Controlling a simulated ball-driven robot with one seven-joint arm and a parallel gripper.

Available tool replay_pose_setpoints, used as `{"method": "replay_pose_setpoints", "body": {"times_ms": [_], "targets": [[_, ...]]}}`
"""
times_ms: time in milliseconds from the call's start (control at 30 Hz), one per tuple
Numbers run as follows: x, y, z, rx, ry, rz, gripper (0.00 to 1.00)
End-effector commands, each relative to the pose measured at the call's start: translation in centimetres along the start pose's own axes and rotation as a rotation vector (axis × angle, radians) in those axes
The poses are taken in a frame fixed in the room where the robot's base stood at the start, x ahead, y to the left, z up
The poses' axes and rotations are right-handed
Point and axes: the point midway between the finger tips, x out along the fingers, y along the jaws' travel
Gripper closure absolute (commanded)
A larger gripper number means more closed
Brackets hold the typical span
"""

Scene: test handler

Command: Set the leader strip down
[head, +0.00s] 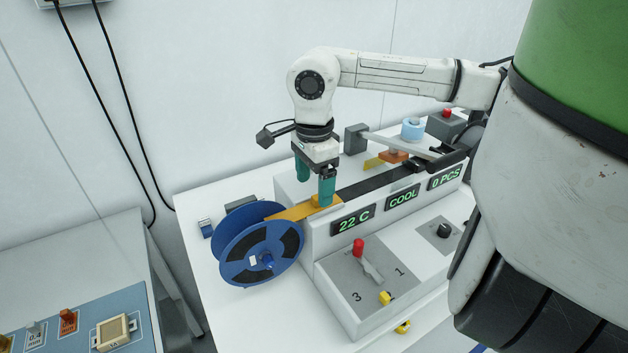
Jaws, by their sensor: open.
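The leader strip (290,213) is a flat yellow-orange band. It runs from the blue reel (232,268) up to the near end of the dark track (375,181) on the white machine. A raised yellow piece (321,202) sits at its machine end. My gripper (315,188) points down over this end, with its two teal fingers apart. The front finger is right at the raised yellow piece in the picture; I cannot tell whether it touches. The rear finger partly hides what lies behind.
The machine's front has displays reading 22 C, COOL and 0 PCS. A red-knobbed lever (360,248) stands on a panel below. A light blue roll (412,129) sits behind the track. A blue mat (85,318) with small parts lies at lower left.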

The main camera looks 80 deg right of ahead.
Motion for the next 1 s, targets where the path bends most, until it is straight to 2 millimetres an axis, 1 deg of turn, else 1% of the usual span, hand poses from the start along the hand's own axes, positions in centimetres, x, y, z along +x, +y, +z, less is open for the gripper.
{"method": "replay_pose_setpoints", "body": {"times_ms": [67, 167, 267, 500, 600, 700, 800, 1000], "targets": [[-0.3, 0.0, 0.0, 0.000, 0.001, -0.001, 0.18], [-1.2, -0.1, -0.1, 0.001, 0.002, -0.003, 0.18], [-2.8, -0.1, 0.0, 0.000, 0.002, -0.004, 0.18], [-7.4, -0.1, 0.0, 0.000, 0.003, -0.003, 0.18], [-9.0, -0.1, 0.0, 0.000, 0.001, -0.003, 0.18], [-10.0, -0.1, 0.0, 0.000, 0.002, -0.001, 0.18], [-10.6, 0.0, 0.0, -0.001, 0.000, -0.001, 0.18], [-10.8, 0.0, 0.0, -0.001, 0.000, 0.000, 0.18]]}}
